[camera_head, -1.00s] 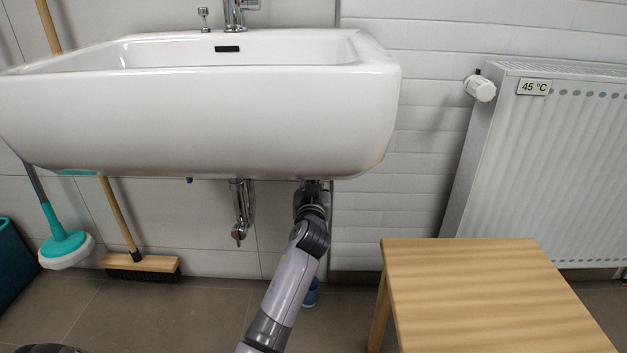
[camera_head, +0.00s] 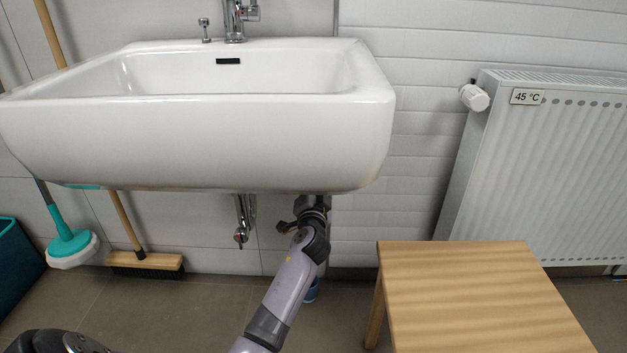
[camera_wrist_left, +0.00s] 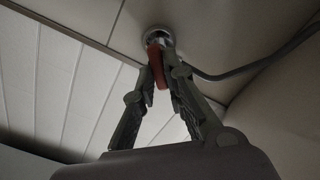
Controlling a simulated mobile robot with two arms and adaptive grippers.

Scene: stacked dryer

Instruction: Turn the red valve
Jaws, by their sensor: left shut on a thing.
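The red valve (camera_wrist_left: 157,64) shows in the left wrist view as a red handle on a round metal fitting (camera_wrist_left: 158,37) at the wall. My left gripper (camera_wrist_left: 162,68) is shut on the red handle, with its two fingers on either side of it. In the head view my left arm rises from the bottom to below the sink, and the wrist end of the gripper shows there. The fingertips and the valve are hidden behind the sink in that view. My right gripper is not in view.
The white sink (camera_head: 200,140) hangs directly above my left arm. A chrome drain pipe (camera_head: 243,218) is just left of the arm. A wooden stool (camera_head: 470,290) stands at right, before a radiator (camera_head: 545,170). A broom (camera_head: 145,262) and a teal mop (camera_head: 70,245) lean at left.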

